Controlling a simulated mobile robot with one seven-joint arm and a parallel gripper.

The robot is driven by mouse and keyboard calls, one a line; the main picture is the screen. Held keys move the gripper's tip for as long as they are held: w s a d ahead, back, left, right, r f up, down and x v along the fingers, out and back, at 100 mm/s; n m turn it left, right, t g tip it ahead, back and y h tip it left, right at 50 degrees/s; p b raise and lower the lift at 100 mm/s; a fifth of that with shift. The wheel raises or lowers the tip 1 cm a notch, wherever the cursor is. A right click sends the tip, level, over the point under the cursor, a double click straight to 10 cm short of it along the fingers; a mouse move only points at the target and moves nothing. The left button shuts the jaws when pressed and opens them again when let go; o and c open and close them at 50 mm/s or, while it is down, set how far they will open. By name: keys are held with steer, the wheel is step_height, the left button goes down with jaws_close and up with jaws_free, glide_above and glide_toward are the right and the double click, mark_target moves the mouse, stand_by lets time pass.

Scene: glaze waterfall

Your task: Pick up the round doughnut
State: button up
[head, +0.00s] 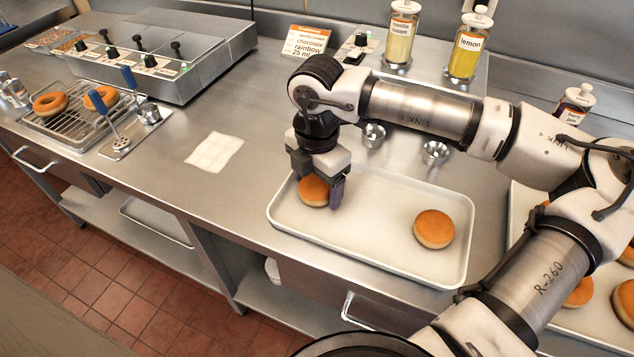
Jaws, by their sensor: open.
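A round, hole-less golden-brown doughnut (312,192) lies at the left end of the white tray (365,258). My gripper (320,190) is right above it, pointing down. One dark finger shows on the doughnut's right side, and the other is at its upper left. The jaws are open, and the gripper's body hides the doughnut's upper part. Whether the fingers touch it I cannot tell. A second round doughnut (434,228) lies at the right of the same tray, clear of my gripper.
Another tray (517,215) with several round doughnuts stands at the right, partly behind my arm. Ring doughnuts (50,103) sit on a wire rack at the far left. Small metal cups (435,152) and sauce bottles (467,48) stand behind. The counter around the white napkin (214,151) is clear.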

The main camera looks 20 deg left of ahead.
steer(key=shift+f, duration=0.25)
steer(key=c, duration=0.7)
steer(key=shift+r, duration=0.1)
steer(key=shift+c, duration=0.2)
